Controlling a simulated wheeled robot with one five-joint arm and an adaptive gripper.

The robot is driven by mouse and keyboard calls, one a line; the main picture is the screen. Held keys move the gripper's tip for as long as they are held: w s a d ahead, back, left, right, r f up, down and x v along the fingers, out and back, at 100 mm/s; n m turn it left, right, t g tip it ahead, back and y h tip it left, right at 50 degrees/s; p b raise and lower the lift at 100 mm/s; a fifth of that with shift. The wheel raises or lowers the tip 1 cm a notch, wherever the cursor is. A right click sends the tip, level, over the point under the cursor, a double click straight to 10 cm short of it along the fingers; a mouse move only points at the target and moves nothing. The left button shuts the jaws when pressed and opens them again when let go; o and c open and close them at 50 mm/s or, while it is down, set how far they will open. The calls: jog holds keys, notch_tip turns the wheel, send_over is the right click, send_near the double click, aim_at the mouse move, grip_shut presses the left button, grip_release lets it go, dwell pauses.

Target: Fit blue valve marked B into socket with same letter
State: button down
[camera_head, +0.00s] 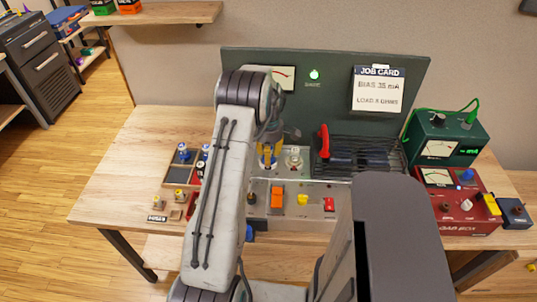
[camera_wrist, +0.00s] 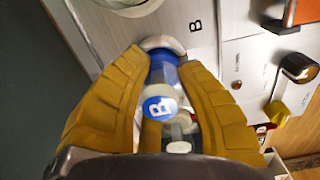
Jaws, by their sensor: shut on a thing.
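The blue valve marked B (camera_wrist: 160,107) is between the yellow fingers of my gripper (camera_wrist: 165,100) in the wrist view. My gripper is shut on it. Its blue far end (camera_wrist: 163,68) meets or overlaps a pale metal ring, the socket (camera_wrist: 160,43), beside a printed letter B (camera_wrist: 195,26). I cannot tell how deep the valve sits in the socket. In the head view my gripper (camera_head: 267,158) is low over the amplifier chassis (camera_head: 315,203), and its fingers hide the valve and that socket. Another round socket (camera_head: 294,158) shows just to the right.
A black grille with a red handle (camera_head: 324,140) is on the right. An orange switch (camera_head: 277,196) and yellow knob (camera_head: 302,200) are in front. A red load box (camera_head: 458,205) stands far right.

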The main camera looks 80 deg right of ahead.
jog(key=shift+f, duration=0.2)
dwell(0.4)
jog(key=c, duration=0.8)
grip_release()
jog(key=shift+c, duration=0.2)
notch_tip(320, 180, up, 12)
dwell(0.4)
